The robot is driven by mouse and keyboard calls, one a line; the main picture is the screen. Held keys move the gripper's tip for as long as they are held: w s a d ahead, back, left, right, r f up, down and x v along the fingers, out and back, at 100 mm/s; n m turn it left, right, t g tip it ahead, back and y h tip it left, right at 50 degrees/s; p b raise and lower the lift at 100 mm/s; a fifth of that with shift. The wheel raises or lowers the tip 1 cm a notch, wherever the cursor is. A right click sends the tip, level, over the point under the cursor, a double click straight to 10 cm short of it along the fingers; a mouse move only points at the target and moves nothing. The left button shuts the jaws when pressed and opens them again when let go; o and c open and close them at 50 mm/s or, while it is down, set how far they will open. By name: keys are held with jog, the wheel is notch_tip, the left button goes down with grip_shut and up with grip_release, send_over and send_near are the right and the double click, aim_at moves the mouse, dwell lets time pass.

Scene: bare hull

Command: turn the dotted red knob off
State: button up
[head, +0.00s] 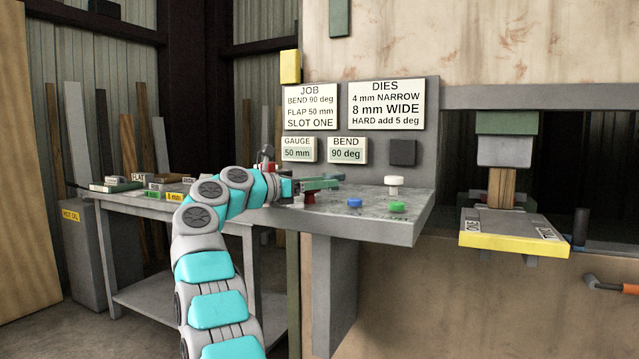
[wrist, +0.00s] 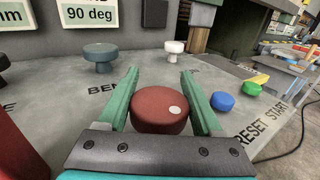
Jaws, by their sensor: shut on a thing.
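The dotted red knob (wrist: 162,113) is a round, dark red cap with one white dot on its top, toward the right side in the wrist view. My gripper (wrist: 159,76) has its green fingers on both sides of the knob and is shut on it. In the head view my gripper (head: 318,184) reaches over the left part of the grey control panel (head: 420,212), and the red knob (head: 309,197) shows small under it. The knob's stem and any mark at its base are hidden.
A teal knob (wrist: 100,54) and a white knob (wrist: 174,47) stand behind the red one. Blue (wrist: 222,101) and green (wrist: 250,89) buttons are at the right. A red thing (wrist: 12,143) stands close at left. Signs (head: 387,105) hang above the panel.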

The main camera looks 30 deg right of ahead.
jog(key=shift+d, duration=0.1)
jog(key=o, duration=1.4)
jog(key=shift+c, duration=0.2)
jog(key=shift+s+a+b, duration=0.15)
jog(key=shift+s+a, duration=0.1)
jog(key=shift+a, duration=1.7)
jog(key=shift+s+a+b, duration=0.15)
jog(key=shift+s+a, duration=0.05)
jog(key=shift+a, duration=1.75)
